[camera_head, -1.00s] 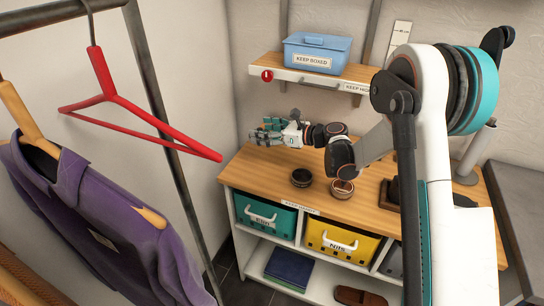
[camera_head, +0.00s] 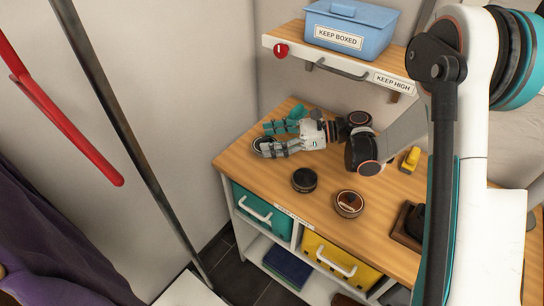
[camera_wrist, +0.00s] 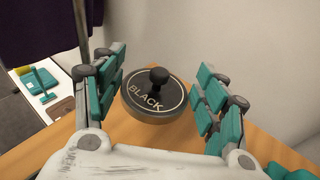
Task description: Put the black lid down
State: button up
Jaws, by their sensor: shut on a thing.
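The black lid (camera_wrist: 155,95) is a dark disc with a knob on top and the word BLACK on its face. It lies between the finger pads of my gripper (camera_wrist: 158,92) in the wrist view, with its face up. In the head view the lid (camera_head: 262,143) shows as a dark round edge at the fingertips. My gripper (camera_head: 272,141) is shut on it, low over the back left of the wooden counter top (camera_head: 262,178). I cannot tell whether the lid touches the wood.
A dark round tin (camera_head: 305,180) and a brown-topped round tin (camera_head: 349,204) stand on the counter, nearer the front. A shelf (camera_head: 290,52) with a blue box (camera_head: 350,28) hangs above. A yellow object (camera_head: 410,159) lies at right. Wood between gripper and dark tin is clear.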

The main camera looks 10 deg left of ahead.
aim_at(271, 163)
notch_tip(271, 163, down, 6)
jog(key=shift+f+b, duration=0.25)
jog(key=shift+b, duration=0.75)
jog(key=shift+f, duration=0.1)
jog(key=o, duration=0.6)
jog(key=shift+d+r, duration=0.25)
jog(key=shift+d, duration=0.1)
jog(key=p+v, duration=0.3)
jog(key=v, duration=0.8)
jog(key=shift+d+f+p, duration=0.1)
jog(key=shift+d+p, duration=0.1)
jog(key=shift+p, duration=0.15)
